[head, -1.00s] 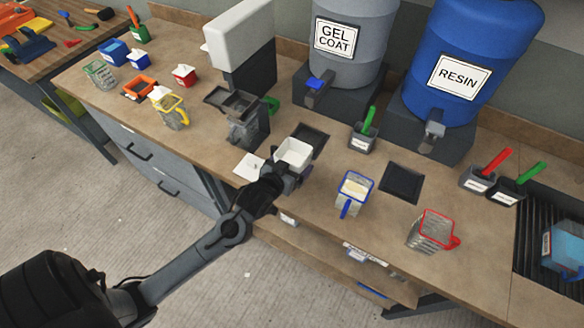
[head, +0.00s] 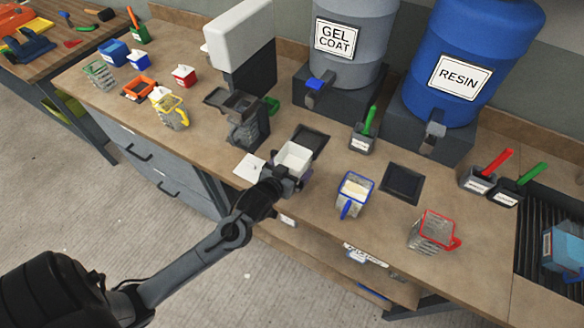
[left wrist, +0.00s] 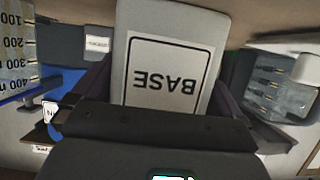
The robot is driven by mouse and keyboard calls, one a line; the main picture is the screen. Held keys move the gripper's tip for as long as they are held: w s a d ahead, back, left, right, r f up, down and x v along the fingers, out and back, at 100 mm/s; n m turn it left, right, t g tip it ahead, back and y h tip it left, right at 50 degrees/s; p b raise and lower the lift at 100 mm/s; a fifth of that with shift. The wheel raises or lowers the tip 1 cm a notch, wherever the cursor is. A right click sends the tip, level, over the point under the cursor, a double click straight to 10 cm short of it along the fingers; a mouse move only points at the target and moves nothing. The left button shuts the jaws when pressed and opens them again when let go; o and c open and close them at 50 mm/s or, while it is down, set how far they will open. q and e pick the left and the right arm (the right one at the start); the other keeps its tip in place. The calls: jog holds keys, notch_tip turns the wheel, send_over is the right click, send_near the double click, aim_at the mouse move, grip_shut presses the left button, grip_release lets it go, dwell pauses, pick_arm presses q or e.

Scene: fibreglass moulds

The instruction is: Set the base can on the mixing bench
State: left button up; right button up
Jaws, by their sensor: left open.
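The base can is a small white square can (head: 293,157) near the front edge of the mixing bench (head: 322,207). In the left wrist view the can (left wrist: 168,62) fills the middle, with its BASE label upside down. The can seems to stand on the bench top, though its foot is partly hidden by my gripper in the head view. My left gripper (head: 287,176) reaches it from the front. Its open fingers stand on either side of the can. My right gripper is not in view.
A dark square pad (head: 312,138) lies just behind the can and another (head: 402,184) to the right. A blue-rimmed jug (head: 353,191) and a red-rimmed jug (head: 432,233) stand to the right. A dark dispenser (head: 247,128) stands to the left, beside a white card (head: 250,166).

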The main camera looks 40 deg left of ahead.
pick_arm(q)
jog(key=p+v, duration=0.1)
jog(key=v, duration=1)
jog(key=s+d+f+m+g+h, duration=0.1)
jog(key=s+d+f+m+g, duration=0.1)
jog(key=s+d+f+g, duration=0.1)
jog(key=s+d+f+m+g+h, duration=0.2)
jog(key=s+d+f+g, duration=0.2)
jog(key=s, duration=0.6)
jog(key=d+g, duration=0.2)
jog(key=shift+s+f+g, duration=0.3)
jog(key=shift+s+g, duration=0.05)
jog(key=shift+g, duration=0.05)
jog(key=shift+r, duration=0.1)
notch_tip(320, 180, up, 29)
jog(key=p, duration=2.9)
jog(key=shift+f, duration=0.2)
